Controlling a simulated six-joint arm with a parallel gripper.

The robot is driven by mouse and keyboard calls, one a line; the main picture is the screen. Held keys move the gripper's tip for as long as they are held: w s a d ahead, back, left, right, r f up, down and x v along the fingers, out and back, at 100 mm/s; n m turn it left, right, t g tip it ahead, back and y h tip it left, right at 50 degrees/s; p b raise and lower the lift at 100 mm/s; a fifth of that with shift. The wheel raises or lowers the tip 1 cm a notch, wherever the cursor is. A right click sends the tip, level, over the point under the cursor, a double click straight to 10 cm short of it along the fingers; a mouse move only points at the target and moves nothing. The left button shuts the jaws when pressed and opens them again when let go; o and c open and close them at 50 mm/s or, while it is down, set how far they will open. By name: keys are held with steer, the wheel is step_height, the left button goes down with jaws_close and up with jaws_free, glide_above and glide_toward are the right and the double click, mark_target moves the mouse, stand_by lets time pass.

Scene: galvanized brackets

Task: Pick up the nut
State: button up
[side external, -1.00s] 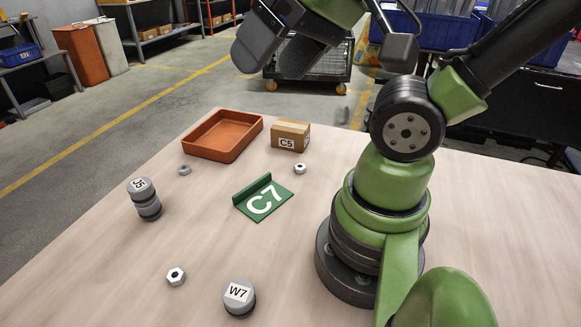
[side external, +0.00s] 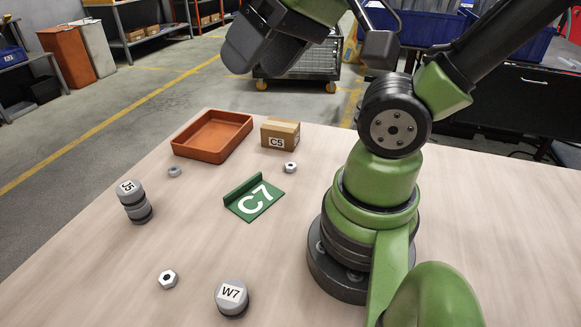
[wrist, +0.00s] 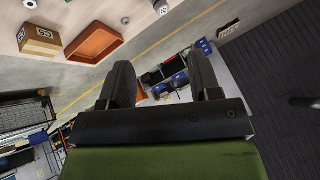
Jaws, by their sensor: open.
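Three grey metal nuts lie on the wooden table in the side view: a small one (side external: 175,171) below the orange tray, one (side external: 291,167) in front of the cardboard box, and a larger-looking hex nut (side external: 168,279) near the front. Which one is meant, I cannot tell. My gripper (side external: 257,60) is high above the table's far edge, apart from all of them, its two dark fingers spread. In the wrist view my gripper (wrist: 160,68) is open with nothing between the fingers. A small nut (wrist: 125,20) shows near the top there.
An orange tray (side external: 174,148) and a box marked C5 (side external: 280,134) stand at the back. A green C7 bracket (side external: 245,209) lies mid-table. A grey stacked cylinder (side external: 134,203) stands at left, a W7 cylinder (side external: 232,299) in front. Bare table lies between them.

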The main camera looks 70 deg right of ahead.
steer(key=w+d+f+n+g+h, duration=0.2)
steer(key=w+d+f, duration=0.1)
steer(key=w+d, duration=0.2)
steer(key=n+g, duration=0.5)
steer(key=n, duration=0.4)
glide_above(291, 167)
step_height(291, 167, down, 17)
steer(key=f, duration=0.4)
steer(key=shift+d+f, duration=0.35)
steer(key=shift+f, duration=0.05)
steer(key=shift+w+f, duration=0.15)
steer(key=shift+f, duration=3)
steer(key=c, duration=1)
steer(key=shift+r, duration=0.1)
